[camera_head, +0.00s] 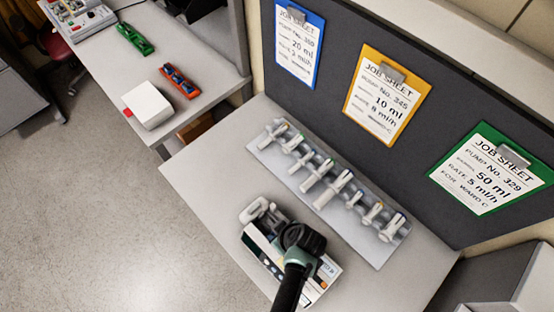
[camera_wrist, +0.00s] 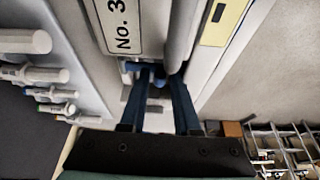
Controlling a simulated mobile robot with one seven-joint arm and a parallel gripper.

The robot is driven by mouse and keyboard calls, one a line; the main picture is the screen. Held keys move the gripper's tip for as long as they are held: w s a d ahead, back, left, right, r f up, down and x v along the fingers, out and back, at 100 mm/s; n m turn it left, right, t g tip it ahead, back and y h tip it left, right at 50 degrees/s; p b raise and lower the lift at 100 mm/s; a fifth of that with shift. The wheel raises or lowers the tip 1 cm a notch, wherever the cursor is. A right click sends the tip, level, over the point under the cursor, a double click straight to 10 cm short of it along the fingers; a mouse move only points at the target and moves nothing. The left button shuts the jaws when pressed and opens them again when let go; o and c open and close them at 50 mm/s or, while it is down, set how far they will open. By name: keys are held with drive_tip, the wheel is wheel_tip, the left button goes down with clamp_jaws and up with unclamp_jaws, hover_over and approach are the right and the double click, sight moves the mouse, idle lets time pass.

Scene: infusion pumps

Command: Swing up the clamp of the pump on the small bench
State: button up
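The pump (camera_head: 262,252) lies on the small bench (camera_head: 205,180), partly hidden beneath my gripper (camera_head: 302,242). A pale hook-shaped part, apparently its clamp (camera_head: 262,211), shows at the pump's upper left end. In the wrist view the pump's white body fills the upper middle, with a label (camera_wrist: 122,28) reading "No. 3" before it is cut off. My gripper's two blue fingers (camera_wrist: 152,84) stand apart over the pump's end. A small dark blue part (camera_wrist: 151,70) shows between the fingertips; I cannot tell whether they touch it.
A tray of several syringes (camera_head: 330,190) lies behind the pump. Blue, orange and green job sheets (camera_head: 387,98) hang on the dark panel (camera_head: 340,60). A side table (camera_head: 190,50) at upper left carries a white box (camera_head: 148,105) and red and green items. The bench's left part is clear.

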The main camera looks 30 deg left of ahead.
clamp_jaws()
